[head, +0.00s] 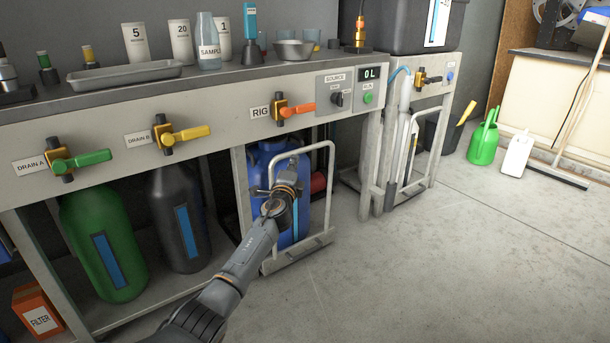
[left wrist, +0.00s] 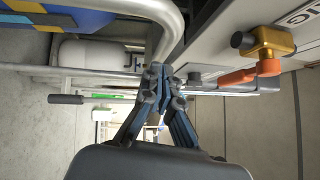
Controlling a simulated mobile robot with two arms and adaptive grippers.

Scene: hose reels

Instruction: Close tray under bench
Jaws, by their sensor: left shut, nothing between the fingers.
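The tray under the bench is a low metal pull-out (head: 300,255) with an upright tubular hoop handle (head: 333,180). It sticks out past the bench front onto the floor area, below the RIG valve. A blue canister (head: 262,165) stands on it behind the hoop. My left gripper (head: 288,180) is in front of the canister, by the hoop, and hides part of both. In the left wrist view its fingertips (left wrist: 160,75) are together and empty, close to the bent metal tube (left wrist: 165,15). Whether they touch it I cannot tell. My right gripper is out of view.
The bench (head: 215,105) carries green, yellow and orange valve handles, bottles and cups. A green (head: 105,240) and a dark cylinder (head: 178,220) stand under it at left. A second metal stand (head: 385,170) is to the right. The floor in front is clear.

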